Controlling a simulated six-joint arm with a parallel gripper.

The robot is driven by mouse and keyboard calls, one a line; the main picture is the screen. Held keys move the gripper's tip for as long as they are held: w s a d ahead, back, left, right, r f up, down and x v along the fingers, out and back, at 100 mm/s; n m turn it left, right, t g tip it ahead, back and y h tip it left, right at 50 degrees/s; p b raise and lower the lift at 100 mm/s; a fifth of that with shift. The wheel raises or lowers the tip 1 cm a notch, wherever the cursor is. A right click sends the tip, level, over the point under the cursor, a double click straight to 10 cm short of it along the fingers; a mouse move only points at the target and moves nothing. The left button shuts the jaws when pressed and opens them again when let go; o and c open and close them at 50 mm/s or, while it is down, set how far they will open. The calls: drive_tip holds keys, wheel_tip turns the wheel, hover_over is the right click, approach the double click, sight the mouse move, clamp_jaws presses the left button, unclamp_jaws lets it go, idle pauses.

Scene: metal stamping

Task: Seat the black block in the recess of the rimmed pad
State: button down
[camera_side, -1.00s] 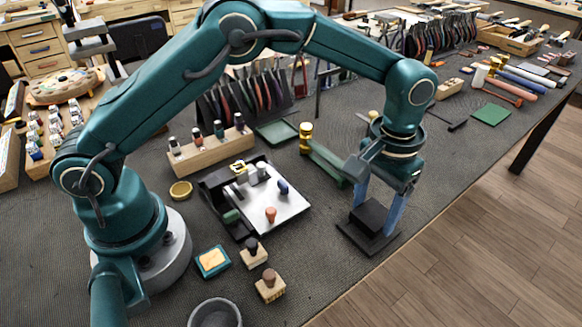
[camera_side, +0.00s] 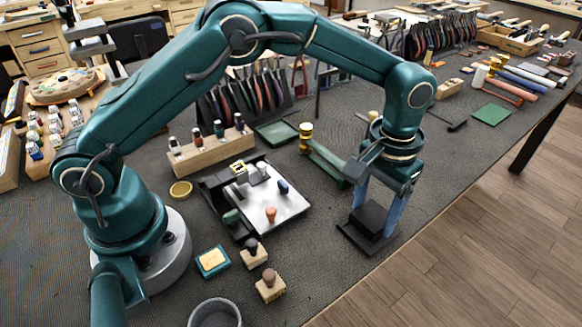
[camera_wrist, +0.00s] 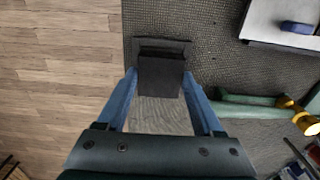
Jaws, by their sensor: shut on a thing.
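My gripper (camera_side: 376,213) is shut on the black block (camera_side: 370,217), with one blue finger on each side of it. The block also shows between the fingers in the wrist view (camera_wrist: 160,76). The dark rimmed pad (camera_side: 382,244) lies flat on the bench directly under the block. Part of the pad shows beyond the block in the wrist view (camera_wrist: 176,46). The block and fingers hide most of the recess. I cannot tell whether the block is down inside the rim or resting slightly above or on it.
A metal plate with small tools (camera_side: 290,212) lies left of the pad. A green bar with a brass end (camera_side: 325,160) lies behind it. Stamps (camera_side: 269,287) and a teal-framed pad (camera_side: 212,262) are nearer my base. The bench edge is close on the pad's right.

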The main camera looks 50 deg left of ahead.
sight(373, 215)
drive_tip(key=shift+f, duration=0.75)
unclamp_jaws()
drive_tip(key=shift+r, duration=2.55)
drive_tip(key=shift+w+a+r, duration=0.15)
drive_tip(key=shift+r, duration=0.05)
drive_tip(key=s+a+r+n+t, duration=0.1)
drive_tip(key=s+a+r+t, duration=0.1)
drive_tip(key=a+r, duration=0.35)
drive_tip(key=s+a+r+n+t, duration=0.1)
drive_tip(key=s+a+r+t, duration=0.15)
drive_tip(key=r, duration=0.65)
drive_tip(key=s+a+f+m, duration=0.1)
drive_tip(key=s+a+f, duration=0.1)
drive_tip(key=s, duration=0.4)
drive_tip(key=s+a+f+m+t, duration=0.1)
drive_tip(key=s+a+f, duration=0.2)
drive_tip(key=s, duration=0.4)
drive_tip(key=shift+f, duration=0.25)
